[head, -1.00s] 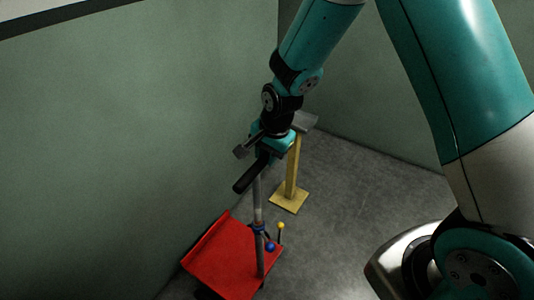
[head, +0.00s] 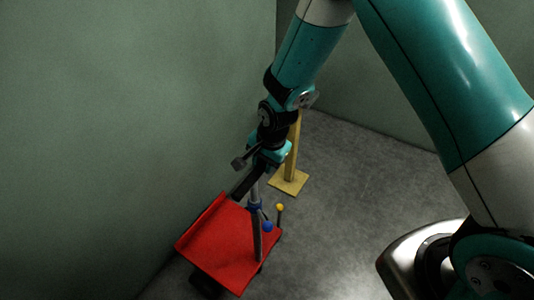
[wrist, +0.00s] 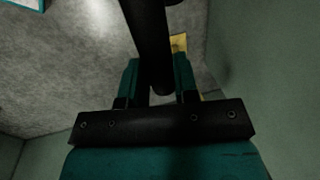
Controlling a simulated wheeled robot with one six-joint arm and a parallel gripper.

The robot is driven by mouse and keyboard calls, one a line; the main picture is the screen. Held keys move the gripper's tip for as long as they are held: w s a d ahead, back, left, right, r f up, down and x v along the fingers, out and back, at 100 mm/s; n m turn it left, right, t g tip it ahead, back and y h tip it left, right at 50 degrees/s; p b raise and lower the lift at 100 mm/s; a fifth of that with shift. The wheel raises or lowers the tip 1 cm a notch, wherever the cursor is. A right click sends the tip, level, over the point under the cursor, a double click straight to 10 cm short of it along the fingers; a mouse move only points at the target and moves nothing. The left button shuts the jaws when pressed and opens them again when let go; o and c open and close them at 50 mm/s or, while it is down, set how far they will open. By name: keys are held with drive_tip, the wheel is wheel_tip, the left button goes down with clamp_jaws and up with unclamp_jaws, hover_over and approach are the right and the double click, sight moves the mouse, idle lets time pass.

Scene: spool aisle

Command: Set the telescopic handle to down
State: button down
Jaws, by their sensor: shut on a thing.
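The telescopic handle is a grey pole (head: 257,236) with a black grip bar (head: 243,183) across its top, standing on a red platform (head: 212,250). A blue collar (head: 254,205) sits on the pole. My gripper (head: 259,166) is shut on the black grip bar, just above the collar, with a short piece of grey pole showing between. In the wrist view the black bar (wrist: 149,40) runs between the two teal fingers. The hold itself is partly hidden behind my wrist in the head view.
A blue knob (head: 267,226) and a yellow-topped lever (head: 280,208) stand beside the pole. A yellow post on a square base (head: 289,182) stands behind. A green wall (head: 120,130) is close on the left. Grey floor (head: 345,190) is open to the right.

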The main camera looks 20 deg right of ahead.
drive_tip(key=shift+f+b, duration=0.5)
drive_tip(key=shift+f, duration=1)
drive_tip(key=c, duration=0.9)
unclamp_jaws()
drive_tip(key=shift+f, duration=0.15)
drive_tip(key=s+r, duration=0.1)
drive_tip(key=r, duration=0.4)
drive_tip(key=d+r, duration=0.1)
drive_tip(key=r, duration=0.5)
drive_tip(key=s+d+r+p, duration=0.1)
drive_tip(key=r, duration=0.5)
drive_tip(key=shift+s+d+r, duration=0.1)
drive_tip(key=shift+s+r, duration=0.05)
drive_tip(key=shift+s, duration=0.15)
drive_tip(key=shift+r, duration=0.1)
drive_tip(key=s+r+n+y+p, duration=0.1)
drive_tip(key=s+r+n+p, duration=0.1)
drive_tip(key=s+r+n, duration=0.3)
drive_tip(key=s+a+r+n+g+y+p, duration=0.1)
drive_tip(key=s+r+n+p, duration=0.1)
drive_tip(key=s+r+n, duration=0.4)
drive_tip(key=s+r+n+p, duration=0.2)
drive_tip(key=s+r+n, duration=0.4)
drive_tip(key=s, duration=0.4)
drive_tip(key=shift+s+a+r+g+y, duration=0.3)
drive_tip(key=shift+a+r+y, duration=0.1)
drive_tip(key=shift+r, duration=0.2)
